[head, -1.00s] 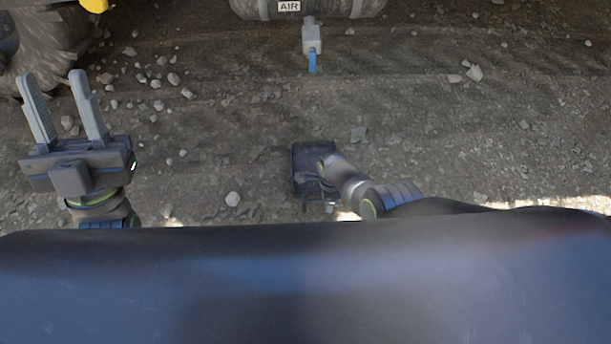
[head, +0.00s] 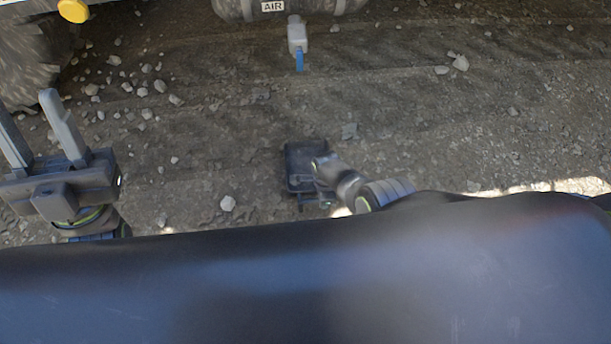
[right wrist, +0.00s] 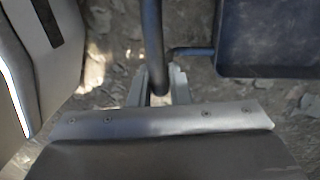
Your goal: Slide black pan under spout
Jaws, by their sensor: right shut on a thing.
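The black pan (head: 304,160) lies on the dirt ground in the middle of the head view, below the spout in the picture and apart from it. The spout is a grey valve (head: 297,36) with a blue lever or tip (head: 299,60), under the tank marked AIR (head: 232,8). In the right wrist view, my right gripper (right wrist: 160,85) is shut on a dark bar, the pan's handle (right wrist: 153,40); the pan body (right wrist: 268,42) shows at upper right. In the head view my right arm partly hides the pan's near side. My left gripper (head: 38,125) is open and empty at the left.
A large tyre (head: 35,60) stands at upper left, with a yellow round part (head: 73,10) above it. Small stones lie scattered on the ground, including a pale one (head: 228,203) left of the pan. The ground between pan and spout looks mostly clear.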

